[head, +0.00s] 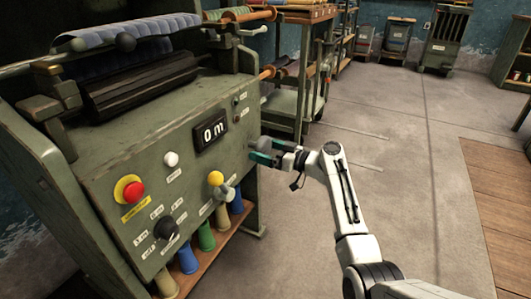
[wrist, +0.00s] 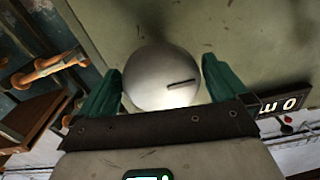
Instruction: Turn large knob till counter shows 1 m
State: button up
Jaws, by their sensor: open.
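The counter (head: 211,132) on the green machine's front panel reads "0 m"; part of it also shows in the wrist view (wrist: 283,105). In the wrist view a large round silver knob (wrist: 160,80) with a dark slot mark lies between the two green fingers of my gripper (wrist: 162,70). The fingers are open, one on each side of the knob; I cannot tell whether they touch it. In the head view my gripper (head: 262,151) is at the panel's right edge, and the knob is not clearly visible there.
Colored spools (head: 206,236) stand on the shelf below. Open concrete floor (head: 395,140) lies to the right.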

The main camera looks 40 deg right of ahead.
jog(key=shift+c, duration=0.5)
jog(key=c, duration=0.7)
jog(key=shift+o, duration=0.2)
jog(key=shift+a+m, duration=0.1)
jog(key=shift+m, duration=0.3)
jog(key=m, duration=0.2)
jog(key=shift+r+m+p, duration=0.1)
jog(key=shift+m+p, duration=0.3)
jog(key=m+p, duration=0.1)
jog(key=m, duration=0.2)
jog(key=shift+m, duration=0.4)
jog(key=m+p, duration=0.2)
jog(key=m, duration=0.2)
jog(key=shift+a+r, duration=0.1)
jog(key=shift+m+p, duration=0.85)
jog(key=shift+m, duration=0.75)
